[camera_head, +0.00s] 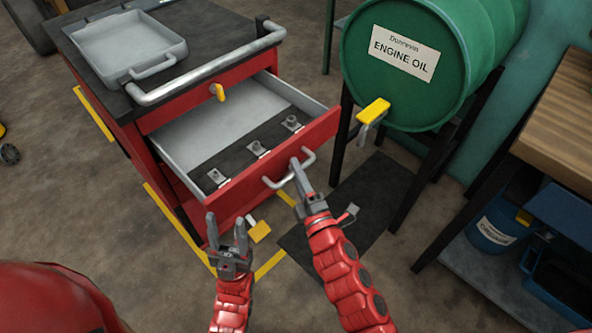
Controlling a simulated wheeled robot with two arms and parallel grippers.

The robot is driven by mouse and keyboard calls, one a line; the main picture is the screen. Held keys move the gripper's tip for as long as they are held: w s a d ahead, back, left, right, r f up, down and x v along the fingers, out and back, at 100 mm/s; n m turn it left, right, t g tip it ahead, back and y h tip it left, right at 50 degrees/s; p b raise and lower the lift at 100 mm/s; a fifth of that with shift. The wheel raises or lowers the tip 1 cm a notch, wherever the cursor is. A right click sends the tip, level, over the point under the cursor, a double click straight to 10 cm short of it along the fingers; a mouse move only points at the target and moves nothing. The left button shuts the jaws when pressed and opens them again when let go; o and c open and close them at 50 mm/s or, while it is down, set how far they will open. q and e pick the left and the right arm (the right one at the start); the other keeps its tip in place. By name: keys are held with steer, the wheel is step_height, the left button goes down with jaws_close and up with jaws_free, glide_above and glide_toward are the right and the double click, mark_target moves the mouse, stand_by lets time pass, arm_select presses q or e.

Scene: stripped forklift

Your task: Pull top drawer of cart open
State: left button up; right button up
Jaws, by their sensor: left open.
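The red cart (125,125) stands at left with its top drawer (265,170) slid well out. The drawer has a grey interior with a dark strip holding three metal fittings (257,150). A metal bar handle (272,184) is on its red front. My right gripper (296,168) is at this handle, its fingers close together across the bar; they look shut on it. My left gripper (226,226) is open and empty, in front of the drawer's left front corner and apart from it.
A grey tray (105,42) sits on the cart top behind a push bar (205,72). A yellow piece (217,92) hangs above the drawer. A green oil drum (425,100) on a black stand and a wooden bench (560,130) stand at right.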

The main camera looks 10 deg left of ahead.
steer(key=shift+o, duration=1.2)
steer(key=v, duration=1.7)
steer(key=shift+s, duration=0.15)
steer(key=shift+d, duration=0.1)
